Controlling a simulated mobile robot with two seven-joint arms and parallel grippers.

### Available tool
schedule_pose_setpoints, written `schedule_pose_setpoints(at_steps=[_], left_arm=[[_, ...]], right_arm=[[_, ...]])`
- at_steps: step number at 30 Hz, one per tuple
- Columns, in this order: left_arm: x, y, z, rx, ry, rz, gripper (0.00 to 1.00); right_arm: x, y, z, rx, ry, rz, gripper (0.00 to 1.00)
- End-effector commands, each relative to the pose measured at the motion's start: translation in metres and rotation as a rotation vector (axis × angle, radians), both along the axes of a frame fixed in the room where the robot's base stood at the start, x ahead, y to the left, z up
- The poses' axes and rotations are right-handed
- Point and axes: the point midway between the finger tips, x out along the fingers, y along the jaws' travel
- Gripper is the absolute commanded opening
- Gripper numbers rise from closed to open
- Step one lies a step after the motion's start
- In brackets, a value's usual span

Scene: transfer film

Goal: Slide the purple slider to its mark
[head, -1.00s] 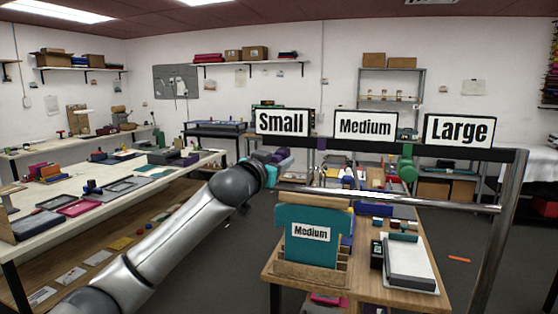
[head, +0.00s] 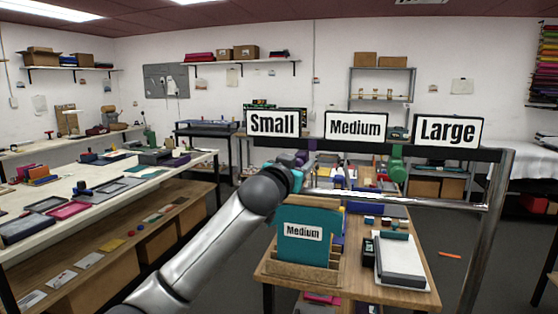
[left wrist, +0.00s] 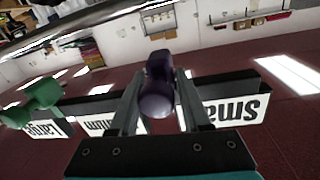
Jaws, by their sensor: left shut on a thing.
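The purple slider (head: 301,158) hangs on the dark rail (head: 455,154) below and between the "Small" (head: 272,123) and "Medium" signs. A purple patch (head: 312,145) sits on the rail just right of the slider, perhaps its mark; I see only a small gap, if any, between them. My left gripper (head: 293,172) is around the slider, and my arm partly hides it. In the left wrist view, the slider's rounded purple knob (left wrist: 158,98) sits between the two fingers of my left gripper (left wrist: 157,82), which are shut on it. My right gripper does not show.
A green slider (head: 397,168) hangs farther right on the rail, below the "Medium" (head: 356,126) and "Large" signs (head: 448,131). A metal bar (head: 430,202) runs below the rail. A small wooden table (head: 420,300) with a teal "Medium" folder (head: 310,248) stands under it.

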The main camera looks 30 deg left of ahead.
Motion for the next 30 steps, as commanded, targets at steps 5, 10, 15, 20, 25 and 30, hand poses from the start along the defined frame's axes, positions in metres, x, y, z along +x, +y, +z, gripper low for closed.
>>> schedule_pose_setpoints(at_steps=[5,10,15,20,25,30], left_arm=[[0.006,-0.027,-0.002,0.002,0.004,-0.010,0.00],[0.007,-0.033,-0.002,0.004,0.004,-0.009,0.00],[0.007,-0.033,-0.002,0.005,0.004,-0.008,0.00],[0.007,-0.032,-0.002,0.004,0.004,-0.007,0.56],[0.007,-0.031,-0.001,0.003,0.003,-0.004,0.69],[0.007,-0.030,0.000,0.003,0.002,-0.002,0.69]], right_arm=[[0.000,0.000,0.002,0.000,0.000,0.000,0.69],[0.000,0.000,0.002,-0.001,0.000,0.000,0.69],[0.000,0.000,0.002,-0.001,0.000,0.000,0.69],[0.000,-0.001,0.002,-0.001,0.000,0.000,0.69],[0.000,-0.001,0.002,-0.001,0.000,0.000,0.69],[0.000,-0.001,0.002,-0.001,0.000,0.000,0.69]])
